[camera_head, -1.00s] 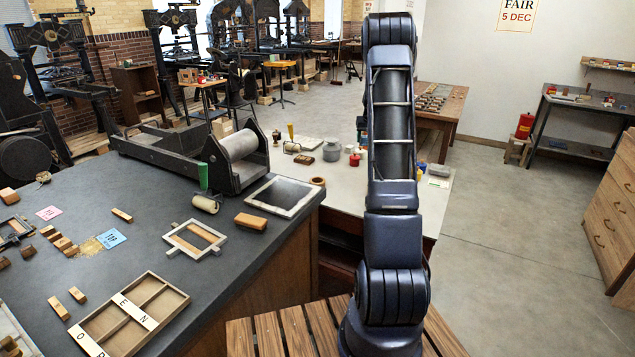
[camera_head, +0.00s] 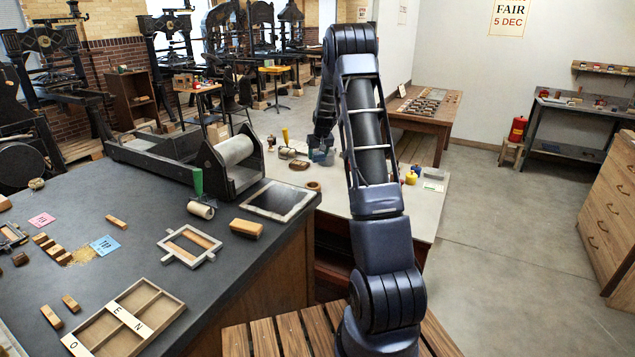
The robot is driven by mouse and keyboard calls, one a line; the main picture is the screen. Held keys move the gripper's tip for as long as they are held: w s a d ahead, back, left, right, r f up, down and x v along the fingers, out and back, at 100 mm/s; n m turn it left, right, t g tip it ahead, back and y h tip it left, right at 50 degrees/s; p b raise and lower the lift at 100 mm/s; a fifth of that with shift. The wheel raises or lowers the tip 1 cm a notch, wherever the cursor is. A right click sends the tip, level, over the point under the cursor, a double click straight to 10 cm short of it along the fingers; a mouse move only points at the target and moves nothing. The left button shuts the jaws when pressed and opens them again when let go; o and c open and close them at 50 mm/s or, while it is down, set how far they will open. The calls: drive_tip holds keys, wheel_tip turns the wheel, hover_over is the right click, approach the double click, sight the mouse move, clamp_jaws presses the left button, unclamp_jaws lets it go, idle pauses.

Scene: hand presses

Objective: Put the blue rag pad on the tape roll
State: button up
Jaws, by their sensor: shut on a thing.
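My gripper (camera_head: 321,157) is small and far off, low over the pale back table, at the end of my bent arm. A blue-grey shape there merges with the hand. I take the blue rag pad to be in the shut jaws, but its outline cannot be told apart. A small orange-brown ring (camera_head: 314,186), which looks like the tape roll, lies at the pale table's near left edge. It is nearer to the camera than my gripper and slightly to its left. Nothing is seen on top of it.
The pale table (camera_head: 425,212) also carries a brown block (camera_head: 299,165), a yellow tin (camera_head: 410,178) and other small items. My forearm hides its middle. The dark bench (camera_head: 120,205) at left holds a framed slab (camera_head: 279,200), a tan block (camera_head: 246,228) and a wooden tray (camera_head: 130,318).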

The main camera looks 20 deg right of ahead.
wheel_tip(320, 180, down, 14)
drive_tip(key=shift+r, duration=0.25)
idle(0.3)
drive_tip(key=shift+f, duration=0.1)
drive_tip(key=o, duration=1)
